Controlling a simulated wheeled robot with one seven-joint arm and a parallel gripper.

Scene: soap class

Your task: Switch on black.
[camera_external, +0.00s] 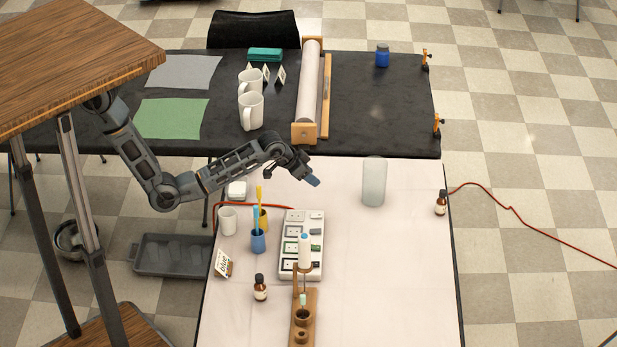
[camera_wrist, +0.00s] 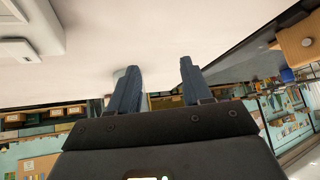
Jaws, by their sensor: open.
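A white switch panel (camera_external: 286,271) lies on the pale table, with several rows of sockets framed in different colours. A black-framed socket (camera_external: 289,265) is in the nearest row.
A wooden stand (camera_external: 311,318) is in front of the panel. Cups (camera_external: 228,220), a blue pot (camera_external: 258,242) and a brown bottle (camera_external: 260,288) stand to its left. A frosted cylinder (camera_external: 374,182) and another brown bottle (camera_external: 441,203) are right. The table's front right is clear.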

